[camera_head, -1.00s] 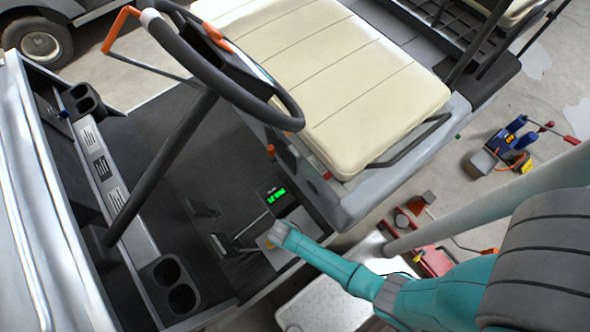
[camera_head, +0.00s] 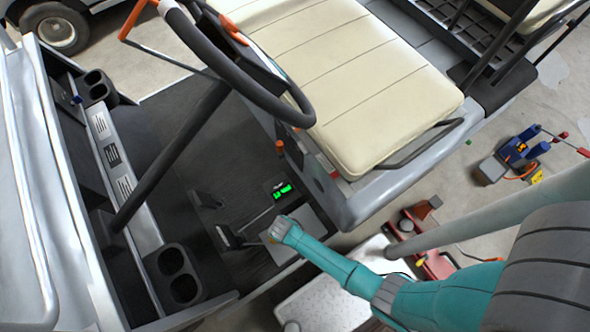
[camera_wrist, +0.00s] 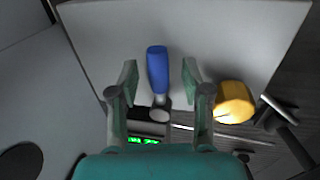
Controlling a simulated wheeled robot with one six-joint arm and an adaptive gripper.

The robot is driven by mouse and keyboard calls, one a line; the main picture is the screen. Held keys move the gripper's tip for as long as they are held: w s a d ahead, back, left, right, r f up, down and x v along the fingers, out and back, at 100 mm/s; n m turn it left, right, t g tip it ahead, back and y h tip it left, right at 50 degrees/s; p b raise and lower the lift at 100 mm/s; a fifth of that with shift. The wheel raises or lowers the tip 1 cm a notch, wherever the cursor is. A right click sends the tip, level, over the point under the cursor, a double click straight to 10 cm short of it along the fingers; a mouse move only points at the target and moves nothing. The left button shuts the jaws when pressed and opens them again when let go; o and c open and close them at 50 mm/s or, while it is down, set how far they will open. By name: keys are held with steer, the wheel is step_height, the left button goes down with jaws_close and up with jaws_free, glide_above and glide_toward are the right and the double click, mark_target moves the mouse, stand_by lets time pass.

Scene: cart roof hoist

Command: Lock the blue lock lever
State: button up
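The blue lock lever (camera_wrist: 157,70) stands out from a dark block with a green-lit display (camera_wrist: 145,140) in the wrist view. My gripper (camera_wrist: 160,82) is open, with one finger on each side of the blue handle. Gaps show between the handle and both fingers. In the head view my gripper (camera_head: 277,230) is low over the cart floor beside the pale plate, and the blue lever is hidden there. The green display (camera_head: 282,191) shows just beyond it.
A yellow knob (camera_wrist: 235,101) is right of my right finger in the wrist view, by a dark lever (camera_wrist: 287,128). The seat (camera_head: 355,90) and steering wheel (camera_head: 235,75) are above the floor. Blue and red tools (camera_head: 520,150) lie on the ground at the right.

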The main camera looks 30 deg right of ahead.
step_height(320, 180, up, 12)
steer(key=a, duration=0.2)
steer(key=shift+a, duration=0.2)
stand_by(0.4)
steer(key=shift+f, duration=0.15)
stand_by(0.4)
